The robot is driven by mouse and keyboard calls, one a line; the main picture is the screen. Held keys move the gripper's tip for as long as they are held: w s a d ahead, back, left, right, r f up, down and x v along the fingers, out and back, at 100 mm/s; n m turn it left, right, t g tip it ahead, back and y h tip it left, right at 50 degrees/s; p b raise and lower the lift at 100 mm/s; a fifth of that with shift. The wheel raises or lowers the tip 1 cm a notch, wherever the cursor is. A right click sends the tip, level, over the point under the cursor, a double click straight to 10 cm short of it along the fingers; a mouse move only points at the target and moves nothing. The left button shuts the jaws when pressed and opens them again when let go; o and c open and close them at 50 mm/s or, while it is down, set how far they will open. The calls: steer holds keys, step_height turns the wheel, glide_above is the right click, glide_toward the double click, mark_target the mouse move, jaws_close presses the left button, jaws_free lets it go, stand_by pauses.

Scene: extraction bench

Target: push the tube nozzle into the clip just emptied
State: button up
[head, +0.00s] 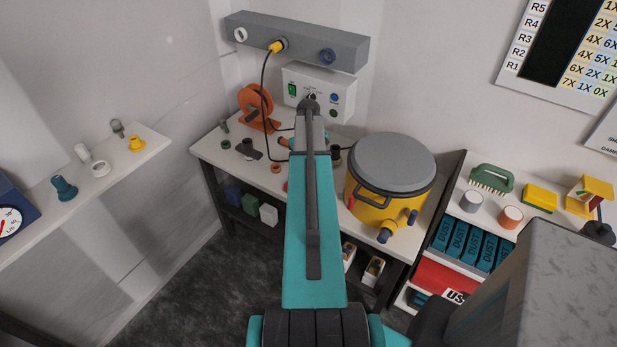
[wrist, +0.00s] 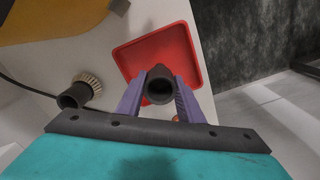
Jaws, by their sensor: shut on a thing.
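In the wrist view, my gripper (wrist: 160,80) has its two purple fingers closed on a dark, hollow, round tube nozzle (wrist: 160,91), whose open end faces the camera. The nozzle is over a red tray (wrist: 190,50) on the bench; I cannot tell how high above it. In the head view, my own arm hides the gripper and the nozzle. I cannot make out the emptied clip for certain in either view. A dark flat piece (head: 247,151) lies on the bench left of my arm.
A yellow drum with a grey lid (head: 393,160) stands right of my arm. A brush-ended dark piece (wrist: 80,91) lies left of the gripper. An orange reel (head: 257,107) and a white control box (head: 319,92) stand at the back. A black cable (head: 264,80) hangs there.

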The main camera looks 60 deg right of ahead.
steer(key=shift+r+p, duration=0.7)
steer(key=shift+r, duration=0.85)
steer(key=shift+w+a, duration=0.1)
steer(key=w+a+r+n+b, duration=0.2)
steer(key=w+a+r+n, duration=0.1)
steer(key=w+a, duration=0.8)
steer(key=w+a+r+n+b, duration=0.2)
steer(key=w+a+r+n, duration=0.1)
steer(key=w+a, duration=0.9)
steer(key=w+a+r+n+b, duration=0.1)
steer(key=a+r+n, duration=0.1)
steer(key=a, duration=1.5)
steer(key=w+a+r+n+b, duration=0.1)
steer(key=a+r+n, duration=0.2)
steer(key=a, duration=1.4)
steer(key=shift+w+a+r+n+b, duration=0.15)
steer(key=shift+w+r+n+b, duration=0.15)
steer(key=shift+n+b, duration=0.1)
steer(key=shift+s, duration=0.1)
